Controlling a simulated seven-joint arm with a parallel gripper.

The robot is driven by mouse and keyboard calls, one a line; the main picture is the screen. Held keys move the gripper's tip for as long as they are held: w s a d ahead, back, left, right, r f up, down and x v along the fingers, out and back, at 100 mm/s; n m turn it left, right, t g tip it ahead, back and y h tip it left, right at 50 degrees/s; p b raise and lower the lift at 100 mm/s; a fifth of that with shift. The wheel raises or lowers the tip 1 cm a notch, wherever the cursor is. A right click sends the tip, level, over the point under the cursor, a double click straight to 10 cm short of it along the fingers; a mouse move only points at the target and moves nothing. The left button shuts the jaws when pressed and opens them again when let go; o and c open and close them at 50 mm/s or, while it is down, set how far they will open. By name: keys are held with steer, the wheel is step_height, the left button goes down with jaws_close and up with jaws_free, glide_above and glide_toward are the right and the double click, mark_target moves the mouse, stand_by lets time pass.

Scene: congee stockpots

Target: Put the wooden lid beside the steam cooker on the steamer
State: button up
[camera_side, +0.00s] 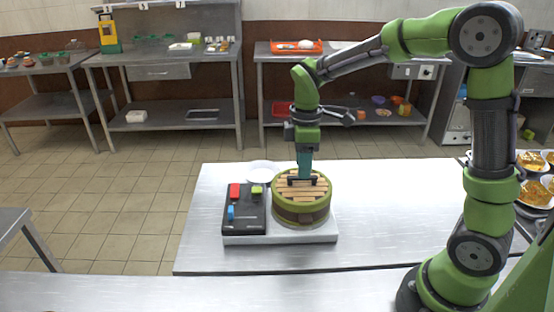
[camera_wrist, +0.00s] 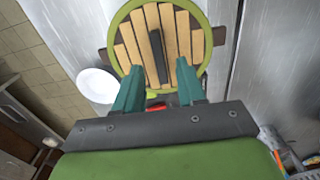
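The wooden lid (camera_side: 305,191), with pale slats and a dark bar handle, lies level inside the green rim of the round steamer (camera_side: 302,211). The steamer stands on the right part of the steam cooker's pale base (camera_side: 280,238). In the wrist view the slatted lid (camera_wrist: 136,45) and its handle (camera_wrist: 158,60) show ahead of my fingers. My gripper (camera_side: 303,177) points down over the middle of the lid, at the handle. Its teal fingers (camera_wrist: 159,66) are apart on either side of the handle, with gaps visible. Whether the fingertips touch the lid is unclear.
A black panel (camera_side: 245,212) with red, blue and green parts lies left of the steamer. A white plate (camera_side: 262,171) is behind it. The steel table (camera_side: 400,215) is clear to the right; food bowls (camera_side: 535,192) stand at the far right.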

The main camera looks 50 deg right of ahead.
step_height(320, 180, up, 8)
steer(key=s+a+m+t+y, duration=0.1)
steer(key=s+a+m+t, duration=0.1)
steer(key=s+m, duration=0.4)
steer(key=s+a+r+m+t+y, duration=0.1)
steer(key=s+a+m+t, duration=0.2)
steer(key=s+m+t, duration=0.2)
steer(key=s+m, duration=0.2)
steer(key=s, duration=0.1)
